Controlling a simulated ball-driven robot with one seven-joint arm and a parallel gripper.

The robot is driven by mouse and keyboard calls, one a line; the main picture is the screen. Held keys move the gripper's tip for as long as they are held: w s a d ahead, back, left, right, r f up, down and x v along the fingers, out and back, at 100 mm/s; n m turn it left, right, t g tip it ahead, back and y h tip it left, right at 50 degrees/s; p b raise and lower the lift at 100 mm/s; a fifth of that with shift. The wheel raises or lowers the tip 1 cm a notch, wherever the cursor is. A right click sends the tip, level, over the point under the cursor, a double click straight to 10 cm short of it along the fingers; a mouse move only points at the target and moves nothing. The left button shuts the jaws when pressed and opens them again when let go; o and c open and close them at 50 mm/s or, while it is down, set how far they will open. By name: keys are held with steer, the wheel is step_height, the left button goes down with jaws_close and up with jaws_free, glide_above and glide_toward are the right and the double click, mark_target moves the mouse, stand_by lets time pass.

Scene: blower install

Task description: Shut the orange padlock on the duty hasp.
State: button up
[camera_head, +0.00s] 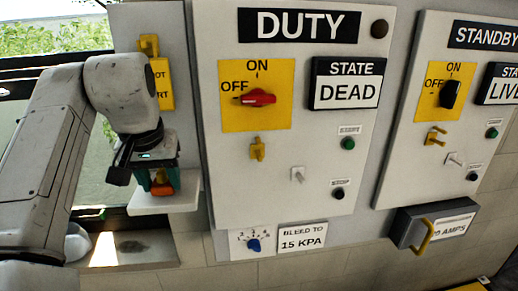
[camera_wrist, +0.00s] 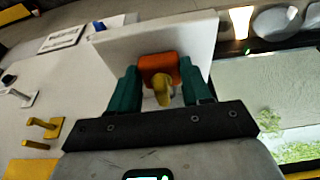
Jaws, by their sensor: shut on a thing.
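The orange padlock (camera_head: 162,188) is at the small white shelf (camera_head: 165,203) left of the DUTY panel. My gripper (camera_head: 160,180) points down over the shelf. In the wrist view its green fingers (camera_wrist: 160,82) are shut on the sides of the padlock's orange body (camera_wrist: 158,66), with a yellow shackle (camera_wrist: 163,92) towards me. I cannot tell whether the padlock touches the shelf or whether its shackle is open. The yellow duty hasp (camera_head: 257,149) sits below the red switch, to the right of my gripper and apart from it. It also shows in the wrist view (camera_wrist: 43,127).
The red duty switch handle (camera_head: 258,97) points to OFF, and the state sign (camera_head: 347,83) reads DEAD. The STANDBY panel (camera_head: 440,110) has its own yellow hasp (camera_head: 435,136). A yellow hook (camera_head: 149,45) is above the shelf. A blue knob (camera_head: 254,245) is below the DUTY panel.

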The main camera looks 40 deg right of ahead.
steer(key=shift+r+p, duration=1)
steer(key=shift+r, duration=0.15)
steer(key=shift+r, duration=0.15)
steer(key=shift+r+p, duration=1.1)
steer(key=shift+p, duration=0.1)
steer(key=shift+f, duration=0.1)
